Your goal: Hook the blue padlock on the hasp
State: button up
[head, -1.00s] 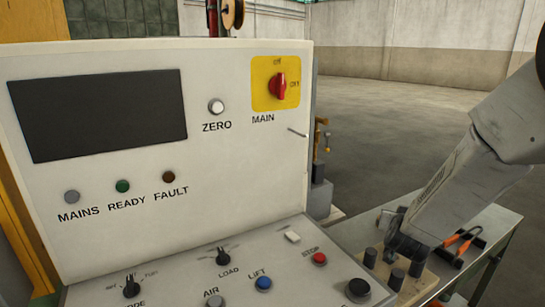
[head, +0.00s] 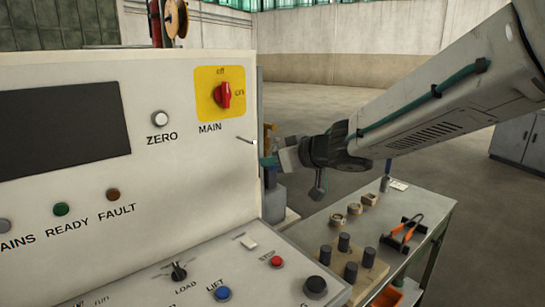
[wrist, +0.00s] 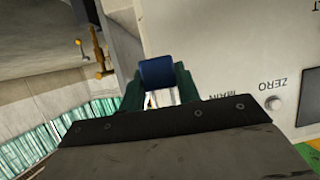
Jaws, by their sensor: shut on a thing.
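The blue padlock (wrist: 158,72) is held between the green fingers of my gripper (wrist: 158,88) in the wrist view. Its blue body shows; its shackle is not clear. In the head view my gripper (head: 269,162) is beside the right edge of the control panel, and the padlock is too small there to make out. A thin grey metal piece (head: 245,140), which may be the hasp, sticks out of the panel below and right of the red MAIN switch (head: 222,95). The gripper is slightly right of and below it, apparently apart.
The control panel (head: 150,195) fills the left, with a sloping desk of knobs and buttons (head: 222,293) below. A side table (head: 318,222) at the lower right bears a block with dark pegs (head: 344,242) and an orange-handled tool (head: 403,230). Open floor lies behind.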

jog(key=s+a+r+n+g+y, duration=0.1)
jog(key=s+r+n+y, duration=0.15)
jog(key=s, duration=0.35)
jog(key=w+a+f, duration=0.1)
jog(key=w+a, duration=0.4)
jog(key=w, duration=0.2)
jog(key=shift+w+h, duration=0.2)
jog(key=shift+h, duration=0.15)
dwell(0.4)
jog(key=shift+a+m, duration=0.1)
jog(key=shift+m, duration=0.15)
dwell(0.4)
jog(key=o, duration=1.1)
